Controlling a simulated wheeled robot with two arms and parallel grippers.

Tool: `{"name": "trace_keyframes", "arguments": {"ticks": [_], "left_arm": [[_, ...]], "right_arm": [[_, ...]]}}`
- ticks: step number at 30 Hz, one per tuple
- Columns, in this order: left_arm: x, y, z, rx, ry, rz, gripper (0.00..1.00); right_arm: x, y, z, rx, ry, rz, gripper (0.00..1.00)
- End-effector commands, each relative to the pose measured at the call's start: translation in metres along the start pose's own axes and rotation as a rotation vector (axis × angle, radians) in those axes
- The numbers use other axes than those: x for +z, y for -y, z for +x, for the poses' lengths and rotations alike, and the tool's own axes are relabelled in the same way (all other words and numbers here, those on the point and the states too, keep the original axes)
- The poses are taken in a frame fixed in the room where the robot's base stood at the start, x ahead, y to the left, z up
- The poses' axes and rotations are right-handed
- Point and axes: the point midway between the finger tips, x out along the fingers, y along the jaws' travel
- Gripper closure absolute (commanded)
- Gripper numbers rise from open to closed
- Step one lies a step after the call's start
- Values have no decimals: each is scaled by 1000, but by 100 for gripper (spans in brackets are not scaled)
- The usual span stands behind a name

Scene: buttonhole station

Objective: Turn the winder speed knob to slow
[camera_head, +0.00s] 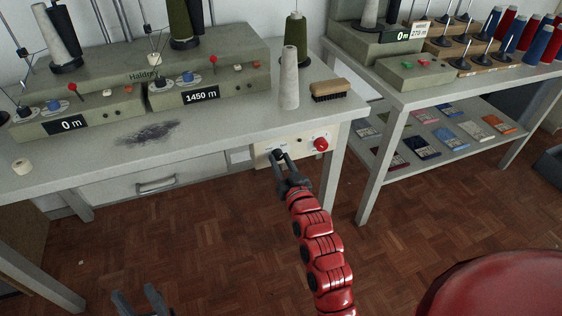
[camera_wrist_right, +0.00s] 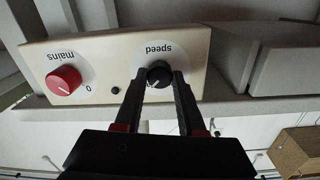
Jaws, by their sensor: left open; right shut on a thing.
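The winder speed knob (camera_wrist_right: 159,74) is small and black with a white pointer line, on a cream panel (camera_wrist_right: 116,52) marked "speed" and "mains". In the right wrist view, which shows the lettering upside down, my right gripper (camera_wrist_right: 161,80) is shut on the knob, one finger on each side. In the head view my right gripper (camera_head: 278,156) reaches the panel (camera_head: 302,143) under the table's front edge and covers most of the knob. My left gripper (camera_head: 140,300) is open and empty, low at the bottom left edge, over the floor.
A red mains knob (camera_wrist_right: 64,80) sits beside the speed knob on the same panel; it also shows in the head view (camera_head: 321,144). On the table (camera_head: 215,140) above stand a grey cone (camera_head: 290,80), a brush (camera_head: 329,92) and the winder (camera_head: 205,90).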

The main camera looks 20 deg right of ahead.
Motion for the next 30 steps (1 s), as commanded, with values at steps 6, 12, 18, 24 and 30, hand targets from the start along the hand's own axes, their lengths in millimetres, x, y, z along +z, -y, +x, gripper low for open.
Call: {"name": "trace_keyframes", "arguments": {"ticks": [6, 12, 18, 24, 30], "left_arm": [[0, 0, 2, 0, 0, 0, 50], [-1, 0, 6, 0, 0, 0, 50], [-2, 0, 11, 0, 0, 0, 50], [-2, 1, 14, 0, 0, 0, 50], [-2, 1, 15, 0, 0, 0, 50]], "right_arm": [[0, 0, 0, -1, -1, -39, 100], [-1, 1, 0, -2, -4, -148, 100], [-1, 1, 0, -3, -4, -319, 100], [0, 0, 0, -3, -8, -511, 100], [1, 0, 0, -4, -13, -700, 100]]}}
